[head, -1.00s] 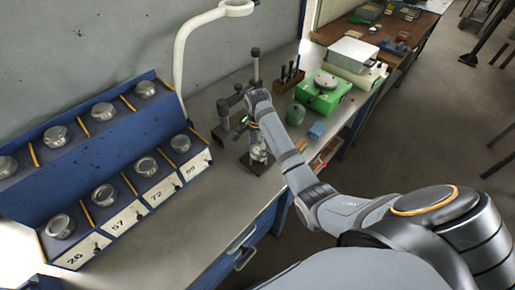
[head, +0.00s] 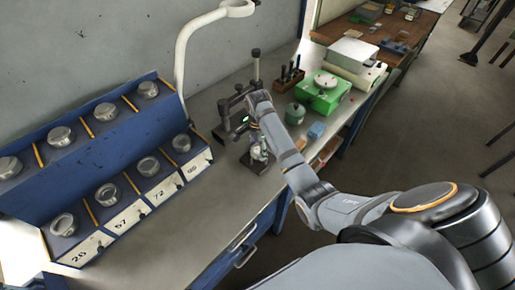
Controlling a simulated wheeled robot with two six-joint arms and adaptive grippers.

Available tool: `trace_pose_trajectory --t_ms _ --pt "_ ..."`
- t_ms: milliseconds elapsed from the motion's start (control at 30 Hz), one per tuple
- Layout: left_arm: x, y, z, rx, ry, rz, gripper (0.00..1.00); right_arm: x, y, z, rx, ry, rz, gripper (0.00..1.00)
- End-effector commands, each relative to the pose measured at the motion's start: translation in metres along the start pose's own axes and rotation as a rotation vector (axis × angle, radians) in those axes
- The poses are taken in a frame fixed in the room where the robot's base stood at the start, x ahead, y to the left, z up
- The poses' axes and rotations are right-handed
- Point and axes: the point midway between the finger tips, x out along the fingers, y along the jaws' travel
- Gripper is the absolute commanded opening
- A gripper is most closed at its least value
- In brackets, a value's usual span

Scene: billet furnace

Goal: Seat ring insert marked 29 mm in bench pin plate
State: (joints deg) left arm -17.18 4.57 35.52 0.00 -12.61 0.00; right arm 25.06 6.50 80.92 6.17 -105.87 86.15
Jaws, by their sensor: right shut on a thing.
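My right gripper (head: 258,149) is at the far side of the bench, pointing down over a small dark pin plate (head: 252,166). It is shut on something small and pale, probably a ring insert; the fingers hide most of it. I cannot tell whether the held thing touches the plate. A blue rack (head: 85,160) at the left holds several round metal ring inserts, one of them in the front row (head: 106,194). The front labels seem to read 26, 57 or 67, 72 and one unclear number; I read no 29. My left gripper is out of view.
A dark measuring stand (head: 254,75) rises just behind the gripper. A curved white lamp arm (head: 182,60) stands behind the rack. A green scale (head: 322,92), a green container (head: 295,113) and a wooden tool block (head: 288,80) lie to the right. The near bench top (head: 180,235) is clear.

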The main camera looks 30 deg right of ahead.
Motion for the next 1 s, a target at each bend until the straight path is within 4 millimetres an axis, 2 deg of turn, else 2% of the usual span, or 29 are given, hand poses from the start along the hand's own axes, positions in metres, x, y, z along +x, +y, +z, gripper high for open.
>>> trace_pose_trajectory --t_ms 33,733,1000 --pt "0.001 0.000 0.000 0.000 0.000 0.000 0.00 0.007 0.004 0.000 0.001 -0.001 0.015 0.00" --pt "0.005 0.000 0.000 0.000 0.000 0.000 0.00 0.021 0.003 0.001 0.000 -0.003 0.011 0.00" --pt "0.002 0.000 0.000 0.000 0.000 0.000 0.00 0.018 0.003 0.002 0.000 -0.006 0.010 0.00"
